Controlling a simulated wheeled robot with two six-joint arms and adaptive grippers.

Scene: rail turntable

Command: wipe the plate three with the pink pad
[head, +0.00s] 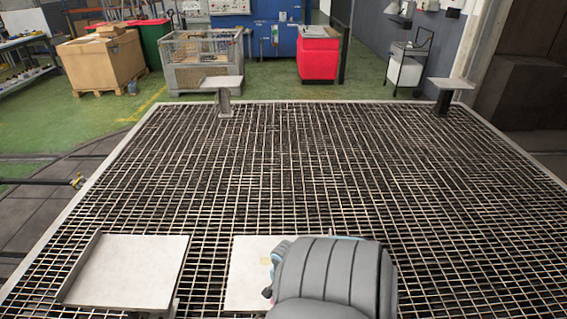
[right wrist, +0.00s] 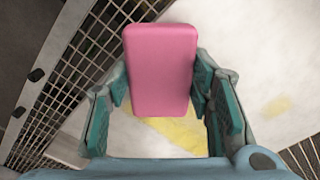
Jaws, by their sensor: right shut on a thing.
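The pink pad (right wrist: 160,70) is a rounded block between the teal fingers of my right gripper (right wrist: 163,82), which is shut on it. Beyond the pad, the right wrist view shows a pale plate (right wrist: 250,75) with a yellow smear (right wrist: 190,135) partly behind the pad and a fainter yellow patch (right wrist: 277,106) to the right. Whether the pad touches the plate is unclear. In the head view my right arm covers part of a pale plate (head: 246,275) at bottom centre and hides the pad. No number shows on any plate. My left gripper is out of view.
Another pale plate (head: 125,275) with a raised left edge stands at bottom left. Two small plates on posts stand at the far left (head: 222,82) and far right (head: 452,83) of the grating (head: 300,170). The grating between is clear. Crates and a red bin (head: 318,55) stand behind.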

